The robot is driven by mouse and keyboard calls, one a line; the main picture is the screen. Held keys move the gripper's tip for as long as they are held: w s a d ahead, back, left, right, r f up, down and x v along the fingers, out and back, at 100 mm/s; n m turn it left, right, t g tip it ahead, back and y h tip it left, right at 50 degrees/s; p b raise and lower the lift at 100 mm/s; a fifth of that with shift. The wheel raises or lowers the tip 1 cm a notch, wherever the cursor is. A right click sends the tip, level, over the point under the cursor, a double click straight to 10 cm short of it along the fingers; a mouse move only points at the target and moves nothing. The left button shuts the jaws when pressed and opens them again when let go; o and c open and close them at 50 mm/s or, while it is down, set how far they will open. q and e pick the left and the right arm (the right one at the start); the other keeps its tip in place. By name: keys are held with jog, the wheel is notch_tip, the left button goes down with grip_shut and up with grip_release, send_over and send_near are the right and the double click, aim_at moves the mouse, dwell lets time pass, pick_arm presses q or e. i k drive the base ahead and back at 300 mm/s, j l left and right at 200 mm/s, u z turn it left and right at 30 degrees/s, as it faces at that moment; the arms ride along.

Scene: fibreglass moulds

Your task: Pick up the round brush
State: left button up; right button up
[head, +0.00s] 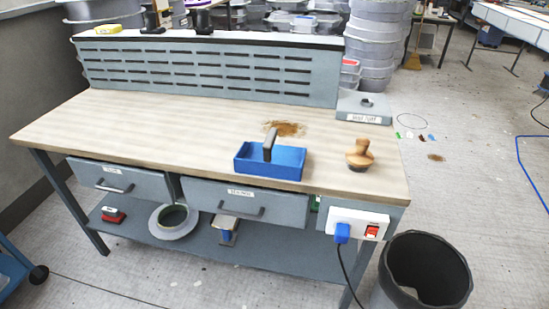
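The round brush (360,152) appears to be the wooden piece with a knob-like grip and a darker underside. It stands on the workbench top (190,115) near the right end, to the right of a blue tray (268,170). A gap of bare wood lies between the brush and the tray. Nothing covers the brush. Neither of my grippers shows in the head view.
A black-handled tool (269,144) stands in the blue tray. A brown stain (287,129) lies behind it. A grey box (364,108) sits at the back right corner. A dark bin (425,270) stands at the bench's front right. The bench's left half is clear.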

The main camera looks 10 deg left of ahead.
aim_at(359, 160)
jog(key=i+l, duration=0.15)
jog(key=l, duration=0.2)
jog(key=i+l+u, duration=0.25)
jog(key=l, duration=0.3)
jog(key=l+u, duration=0.25)
jog(key=l, duration=0.3)
jog(key=l+u, duration=0.3)
jog(key=l, duration=0.25)
